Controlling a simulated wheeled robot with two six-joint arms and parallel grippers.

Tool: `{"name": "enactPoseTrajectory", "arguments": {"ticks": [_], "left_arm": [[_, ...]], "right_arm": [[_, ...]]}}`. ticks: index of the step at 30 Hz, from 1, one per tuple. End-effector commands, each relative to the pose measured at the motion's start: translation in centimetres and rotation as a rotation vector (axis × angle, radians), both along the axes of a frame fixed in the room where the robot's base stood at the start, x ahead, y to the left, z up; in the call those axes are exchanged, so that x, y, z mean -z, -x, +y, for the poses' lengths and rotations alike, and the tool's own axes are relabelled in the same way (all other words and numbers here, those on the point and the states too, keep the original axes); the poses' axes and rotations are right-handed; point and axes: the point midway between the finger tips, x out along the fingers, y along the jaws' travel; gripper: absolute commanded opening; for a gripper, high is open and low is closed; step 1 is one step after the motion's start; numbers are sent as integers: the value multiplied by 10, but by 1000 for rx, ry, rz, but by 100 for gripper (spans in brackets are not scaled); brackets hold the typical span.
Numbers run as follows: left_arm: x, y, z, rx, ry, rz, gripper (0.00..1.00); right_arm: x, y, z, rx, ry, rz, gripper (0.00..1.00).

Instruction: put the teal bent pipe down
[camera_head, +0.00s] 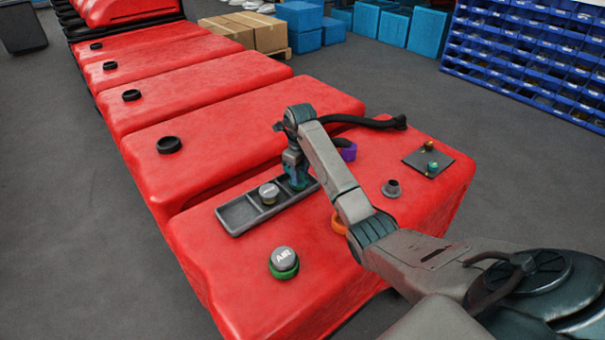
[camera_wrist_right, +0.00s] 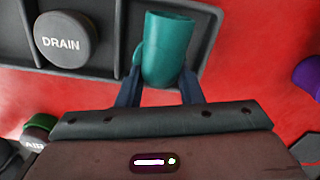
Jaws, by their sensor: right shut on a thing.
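The teal bent pipe (camera_wrist_right: 168,48) is between the fingers of my right gripper (camera_head: 297,180), which is shut on it. In the head view the pipe is mostly hidden by the gripper. The gripper is over the right end compartment of the dark tray (camera_head: 238,215) on the nearest red tank. In the wrist view the pipe overlaps that compartment and its edge. I cannot tell whether it touches the tray floor. A grey cap marked DRAIN (camera_wrist_right: 66,39) sits in the compartment beside it; it also shows in the head view (camera_head: 268,192). My left gripper is not in view.
On the same tank (camera_head: 330,285) are a green-ringed AIR cap (camera_head: 284,262), an orange ring (camera_head: 339,222), a purple ring (camera_head: 347,151), a dark fitting (camera_head: 391,189), a black hose (camera_head: 365,122) and a dark plate (camera_head: 424,172) with small fittings. More red tanks stand behind.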

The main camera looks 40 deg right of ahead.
Motion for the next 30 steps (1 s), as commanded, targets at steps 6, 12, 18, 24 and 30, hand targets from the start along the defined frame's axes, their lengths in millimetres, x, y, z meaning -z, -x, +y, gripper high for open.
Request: {"name": "enactPoseTrajectory", "arguments": {"ticks": [6, 12, 18, 24, 30], "left_arm": [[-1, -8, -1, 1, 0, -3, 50], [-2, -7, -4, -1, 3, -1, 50], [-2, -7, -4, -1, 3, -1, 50], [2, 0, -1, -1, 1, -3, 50], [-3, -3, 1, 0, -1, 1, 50]], "right_arm": [[2, 0, 0, 0, 1, -1, 0], [2, 0, 0, 0, 0, 0, 55], [2, 0, 0, 0, 0, -1, 55], [-6, -1, -1, 0, 1, -3, 55], [-37, 0, 0, -1, 0, -2, 55]]}}
